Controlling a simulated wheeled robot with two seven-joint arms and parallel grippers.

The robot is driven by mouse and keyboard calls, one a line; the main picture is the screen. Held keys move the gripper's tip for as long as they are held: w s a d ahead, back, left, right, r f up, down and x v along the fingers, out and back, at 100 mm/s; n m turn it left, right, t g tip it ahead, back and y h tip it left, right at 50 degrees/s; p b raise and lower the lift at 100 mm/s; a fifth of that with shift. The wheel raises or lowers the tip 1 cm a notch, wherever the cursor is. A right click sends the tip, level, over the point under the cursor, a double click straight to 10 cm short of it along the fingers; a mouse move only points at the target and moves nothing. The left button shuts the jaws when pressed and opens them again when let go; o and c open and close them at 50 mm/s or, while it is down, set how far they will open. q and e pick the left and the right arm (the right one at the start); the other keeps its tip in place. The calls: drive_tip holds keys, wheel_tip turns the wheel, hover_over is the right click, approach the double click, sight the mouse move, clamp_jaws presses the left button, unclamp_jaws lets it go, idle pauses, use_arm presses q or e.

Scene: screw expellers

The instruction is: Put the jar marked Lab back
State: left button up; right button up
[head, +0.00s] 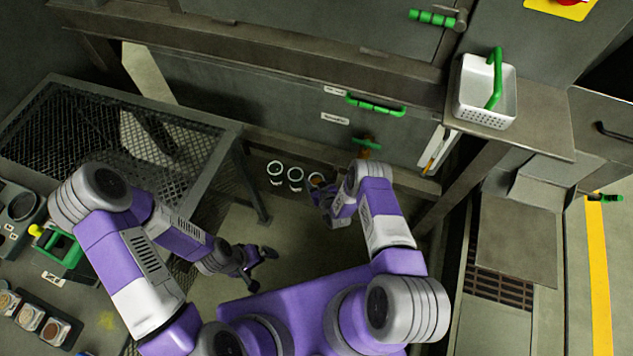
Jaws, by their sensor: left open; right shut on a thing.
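Two white-rimmed round jars, the left one (275,168) and the middle one (295,174), stand in a row at the foot of the machine. A third jar (316,179), orange-brown inside, is at the row's right end. My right gripper (322,194) is just below this third jar and is shut on what looks like it; the fingers hide the contact. No Lab marking is readable on any jar. My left gripper (262,256) is open and empty, low over the floor, below the row and apart from it.
A mesh-topped table (228,140) stands at left. Several sample jars sit in a black tray (75,343) on the left bench. A white basket (512,95) with a green handle is on the right ledge. Green handles (375,106) project from the machine front. Open floor lies between the grippers.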

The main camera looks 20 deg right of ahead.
drive_tip(key=o, duration=0.9)
drive_tip(key=shift+f, duration=0.15)
drive_tip(key=shift+r, duration=0.2)
drive_tip(key=s+a+r+m+g+y+p, duration=0.1)
drive_tip(key=s+r+g, duration=0.5)
drive_tip(key=s, duration=0.8)
drive_tip(key=s+a+r+m+g+y+p, duration=0.1)
drive_tip(key=s+a+r+m+g+p, duration=0.2)
drive_tip(key=s+r+g, duration=0.4)
drive_tip(key=s+a+r+p, duration=0.1)
drive_tip(key=s+a+r, duration=0.1)
drive_tip(key=s+r, duration=0.4)
drive_tip(key=shift+s+y, duration=0.4)
drive_tip(key=shift+s, duration=0.45)
drive_tip(key=shift+r, duration=0.1)
